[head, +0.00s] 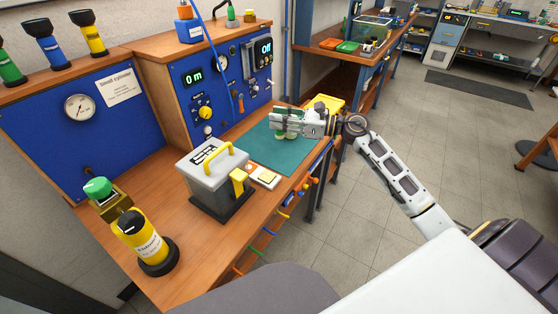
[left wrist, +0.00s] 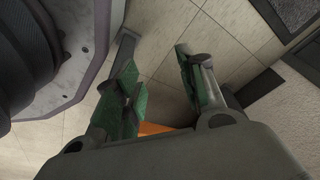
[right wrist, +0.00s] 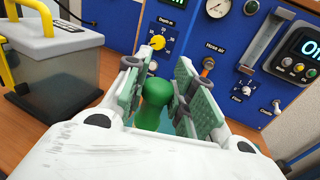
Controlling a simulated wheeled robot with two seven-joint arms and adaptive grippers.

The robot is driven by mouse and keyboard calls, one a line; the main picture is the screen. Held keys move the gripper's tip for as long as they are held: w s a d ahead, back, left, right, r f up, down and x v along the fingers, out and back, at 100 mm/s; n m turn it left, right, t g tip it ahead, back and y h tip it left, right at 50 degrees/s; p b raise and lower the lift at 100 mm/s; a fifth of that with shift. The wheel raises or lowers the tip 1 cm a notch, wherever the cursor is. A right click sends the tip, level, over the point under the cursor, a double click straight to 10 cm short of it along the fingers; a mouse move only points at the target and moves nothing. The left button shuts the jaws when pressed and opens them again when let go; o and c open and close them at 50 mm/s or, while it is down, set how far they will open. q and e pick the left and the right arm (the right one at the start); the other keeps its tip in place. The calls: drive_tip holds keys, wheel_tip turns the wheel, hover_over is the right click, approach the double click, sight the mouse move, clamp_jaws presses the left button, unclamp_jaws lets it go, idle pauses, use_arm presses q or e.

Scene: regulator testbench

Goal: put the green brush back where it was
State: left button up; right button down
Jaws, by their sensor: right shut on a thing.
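My right gripper (head: 287,123) is over the dark green mat (head: 262,157) at the bench's far right part. In the right wrist view its padded fingers (right wrist: 163,85) are closed on a smooth green thing with a rounded end, which looks like the green brush (right wrist: 152,104). The brush's lower part is hidden behind the gripper body, and in the head view the gripper mostly covers it. My left gripper (left wrist: 155,75) is open and empty above the tiled floor, outside the head view.
A yellow bottle (head: 142,240) stands at the near left. Coloured hooks (head: 283,215) line the bench's front edge. Blue panels (head: 232,90) close the back.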

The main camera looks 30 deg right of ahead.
sight(280, 134)
use_arm(q)
drive_tip(key=shift+d, duration=0.15)
use_arm(e)
drive_tip(key=shift+f, duration=0.1)
drive_tip(key=shift+f, duration=0.6)
wheel_tip(280, 134, down, 5)
drive_tip(key=shift+r+b, duration=0.1)
drive_tip(key=shift+b, duration=0.3)
use_arm(q)
drive_tip(key=shift+w+d+r, duration=0.2)
drive_tip(key=shift+w+r, duration=0.1)
drive_tip(key=shift+r, duration=0.25)
drive_tip(key=shift+w+d+r, duration=0.2)
drive_tip(key=shift+w+r, duration=0.1)
drive_tip(key=shift+r, duration=0.25)
drive_tip(key=shift+s+f, duration=0.1)
drive_tip(key=shift+s, duration=0.1)
